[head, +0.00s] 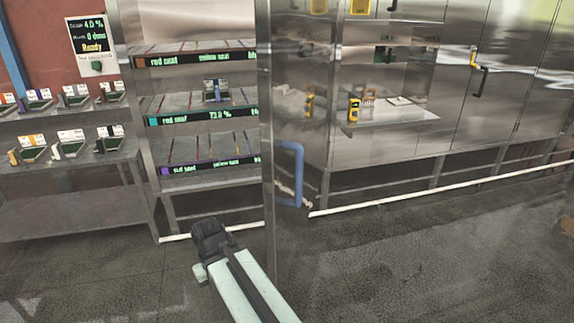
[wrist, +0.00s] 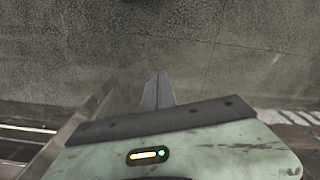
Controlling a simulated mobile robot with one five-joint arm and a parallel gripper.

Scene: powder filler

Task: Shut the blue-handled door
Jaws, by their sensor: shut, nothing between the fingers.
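The blue-handled door (head: 290,115) is a tall steel panel standing open, swung out toward me in the head view. Its blue handle (head: 299,175) is an upright bar on the door's right-hand face. The cabinet interior with lit shelves (head: 205,115) is exposed to the left of the door. My gripper (wrist: 157,77) is shut and empty, with its fingers together over the floor in the wrist view. In the head view my arm reaches up-left, and its dark end is left of the door and low in front of the cabinet. The fingertips cannot be made out there.
Closed steel cabinets with a black handle (head: 481,80) and an open bay (head: 395,108) line the right. A metal edge (wrist: 70,130) runs close left of my gripper. The floor (head: 430,250) at right is clear.

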